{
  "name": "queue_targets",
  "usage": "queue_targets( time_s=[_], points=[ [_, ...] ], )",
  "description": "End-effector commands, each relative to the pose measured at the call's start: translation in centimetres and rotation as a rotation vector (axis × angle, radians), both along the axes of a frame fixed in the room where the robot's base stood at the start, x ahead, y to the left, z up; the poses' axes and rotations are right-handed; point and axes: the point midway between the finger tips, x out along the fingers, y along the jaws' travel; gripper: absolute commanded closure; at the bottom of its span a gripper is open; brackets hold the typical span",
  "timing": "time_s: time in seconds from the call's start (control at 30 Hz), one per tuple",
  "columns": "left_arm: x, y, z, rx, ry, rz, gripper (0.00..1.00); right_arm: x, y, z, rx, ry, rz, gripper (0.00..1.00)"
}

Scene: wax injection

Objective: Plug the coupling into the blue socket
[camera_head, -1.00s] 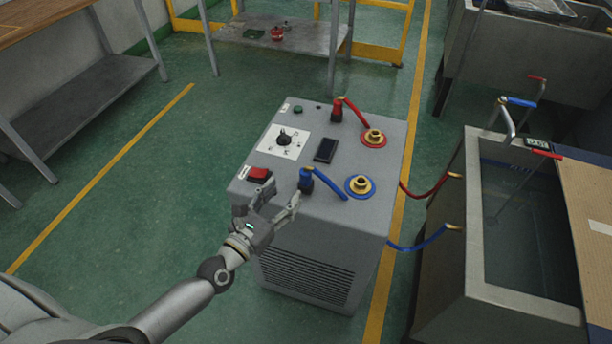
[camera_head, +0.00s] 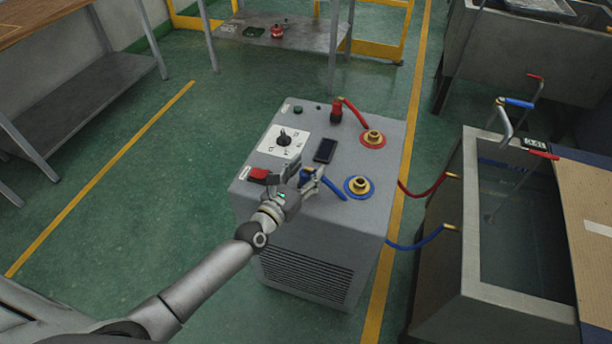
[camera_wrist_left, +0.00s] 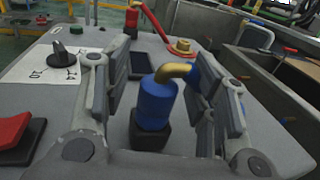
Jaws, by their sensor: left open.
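The blue coupling (camera_head: 306,175) stands on top of the grey machine, with a brass elbow and a blue hose leading right. In the left wrist view the coupling (camera_wrist_left: 156,104) stands upright in a dark base between my open fingers. I cannot see either finger touching it. My left gripper (camera_head: 308,176) is open around the coupling and partly hides it. The blue socket (camera_head: 359,186), a brass fitting on a blue ring, is to the right of the gripper with its top uncovered. My right gripper is not in view.
The machine top (camera_head: 240,184) also carries a red coupling (camera_head: 336,111), a red socket (camera_head: 372,139), a dial (camera_head: 283,138), a dark display (camera_head: 325,150) and a red switch (camera_head: 258,174). A water tank (camera_head: 470,240) with red and blue hoses stands to the right.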

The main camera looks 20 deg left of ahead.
Motion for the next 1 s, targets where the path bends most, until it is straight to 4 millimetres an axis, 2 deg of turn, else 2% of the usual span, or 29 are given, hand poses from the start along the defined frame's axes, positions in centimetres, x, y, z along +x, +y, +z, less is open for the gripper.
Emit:
queue_targets(
  time_s=[0.2,0.57,1.0],
  points=[
    [0.04,-0.03,0.01,0.0,0.0,0.0,0.47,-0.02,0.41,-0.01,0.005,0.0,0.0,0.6],
    [0.02,-0.01,-0.01,0.001,0.0,0.0,0.93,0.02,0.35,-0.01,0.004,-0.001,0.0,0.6],
    [0.0,-0.15,0.32,-0.002,0.0,-0.002,0.95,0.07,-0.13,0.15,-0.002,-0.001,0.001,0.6]
  ],
)
